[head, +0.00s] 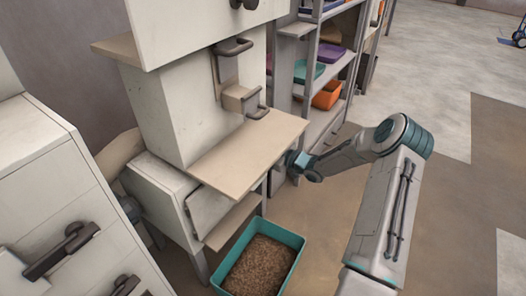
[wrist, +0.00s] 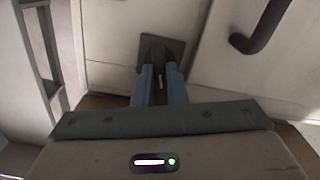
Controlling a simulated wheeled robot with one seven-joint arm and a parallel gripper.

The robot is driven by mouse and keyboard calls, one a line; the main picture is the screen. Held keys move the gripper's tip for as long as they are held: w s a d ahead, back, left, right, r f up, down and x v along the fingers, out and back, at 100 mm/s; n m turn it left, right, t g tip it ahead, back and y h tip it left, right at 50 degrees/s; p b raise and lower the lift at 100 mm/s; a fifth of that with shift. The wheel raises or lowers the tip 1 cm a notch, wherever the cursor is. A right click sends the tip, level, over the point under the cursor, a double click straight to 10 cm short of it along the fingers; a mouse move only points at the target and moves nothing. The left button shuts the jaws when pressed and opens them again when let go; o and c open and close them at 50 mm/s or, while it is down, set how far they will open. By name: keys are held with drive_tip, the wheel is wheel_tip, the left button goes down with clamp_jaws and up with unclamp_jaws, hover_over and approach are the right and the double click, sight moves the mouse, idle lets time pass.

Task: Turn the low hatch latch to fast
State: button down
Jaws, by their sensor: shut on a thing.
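In the wrist view, the low hatch latch (wrist: 157,49) is a dark grip on a dark square plate, set on a pale panel. My gripper (wrist: 158,72) has its two blue fingers on either side of the latch grip and is shut on it. The fingers cover part of the grip, which looks roughly in line with them. I cannot read any mark showing its setting. A pale panel with a dark curved handle (wrist: 266,24) is to the right. In the head view, my arm reaches to the machine's right side below the tan shelf; the gripper and latch are hidden there.
The tan shelf (head: 246,150) juts out over my wrist in the head view. A teal bin of brown pellets (head: 297,252) stands on the floor in front. A rack (head: 345,62) with coloured trays is behind. Open floor lies to the right.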

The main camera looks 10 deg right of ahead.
drive_tip(key=shift+s+a+f+n+b, duration=0.1)
drive_tip(key=shift+f+n+b, duration=0.05)
drive_tip(key=shift+n+b, duration=3.4)
drive_tip(key=shift+f+n+b, duration=0.15)
drive_tip(key=shift+n+b, duration=3.1)
drive_tip(key=shift+n, duration=0.5)
drive_tip(key=c, duration=1.5)
unclamp_jaws()
drive_tip(key=shift+o, duration=0.2)
drive_tip(key=p+v, duration=0.4)
drive_tip(key=v, duration=1)
